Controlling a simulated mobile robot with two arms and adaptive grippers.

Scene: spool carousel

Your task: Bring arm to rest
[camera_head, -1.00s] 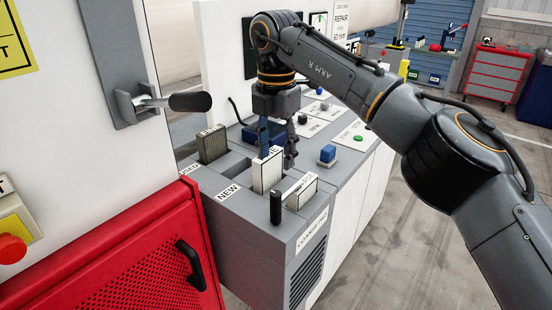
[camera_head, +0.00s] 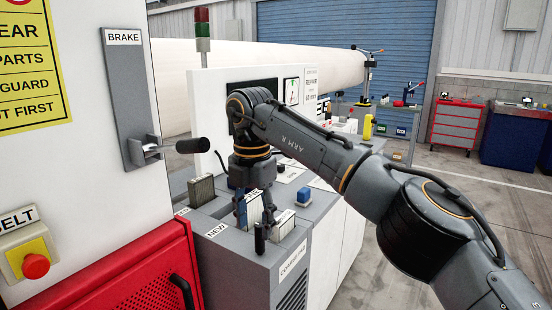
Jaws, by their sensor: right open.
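My right arm (camera_head: 300,135) comes in from the right and bends down over a grey console (camera_head: 225,257). Its gripper (camera_head: 255,214) points down, open, in front of or around the upright pale block in the middle slot (camera_head: 254,210); the fingers partly hide that block, and I cannot tell whether they touch it. My left gripper is not in view.
A blue block (camera_head: 303,196) is to the right. A brake lever (camera_head: 190,147) juts from the left panel. A red cabinet (camera_head: 140,280) is in front. Open floor lies right.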

